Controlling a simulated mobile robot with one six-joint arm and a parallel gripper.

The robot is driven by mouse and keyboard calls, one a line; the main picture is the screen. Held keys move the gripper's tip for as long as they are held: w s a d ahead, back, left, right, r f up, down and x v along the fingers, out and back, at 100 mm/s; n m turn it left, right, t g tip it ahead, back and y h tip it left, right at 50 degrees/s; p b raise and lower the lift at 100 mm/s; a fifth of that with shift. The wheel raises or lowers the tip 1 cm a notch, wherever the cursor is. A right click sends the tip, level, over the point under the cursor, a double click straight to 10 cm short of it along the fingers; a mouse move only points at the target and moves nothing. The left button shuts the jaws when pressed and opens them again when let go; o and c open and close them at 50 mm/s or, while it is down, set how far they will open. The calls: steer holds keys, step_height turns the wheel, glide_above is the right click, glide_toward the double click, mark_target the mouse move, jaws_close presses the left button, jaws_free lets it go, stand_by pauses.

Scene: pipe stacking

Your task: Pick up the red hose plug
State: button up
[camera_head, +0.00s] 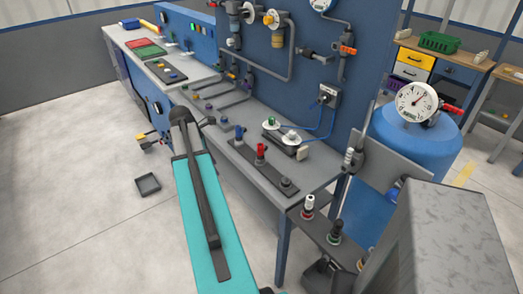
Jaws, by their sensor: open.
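A small red upright plug (260,153) stands on a dark mounting strip (249,157) at the near part of the grey workbench. A blue fitting (239,134) stands at the strip's far end and a dark one (286,185) at its near end. A teal and dark grey arm link of mine rises from the bottom of the view, left of the strip and apart from the red plug. I cannot make out my gripper or its fingers. Nothing is seen touching the red plug.
A white dial fitting (287,136) sits behind the red plug. The blue panel (345,60) backs the bench. Right are a blue tank (412,150) and a shelf with a red-banded fitting (307,207).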

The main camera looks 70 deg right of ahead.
steer(key=n+p, duration=0.1)
steer(key=p, duration=0.1)
glide_toward(259, 145)
step_height(259, 145, up, 2)
steer(key=w+a, duration=0.1)
steer(key=shift+w+a+h, duration=0.1)
steer(key=shift+w+h, duration=0.05)
steer(key=shift+h, duration=0.15)
steer(key=shift+g, duration=0.3)
steer(key=shift+p+x, duration=0.55)
steer(key=shift+x, duration=3.75)
steer(key=shift+f, duration=0.1)
steer(key=shift+p+x, duration=0.75)
steer(key=shift+x, duration=0.35)
steer(key=shift+p+x, duration=0.35)
steer(key=shift+x, duration=1.05)
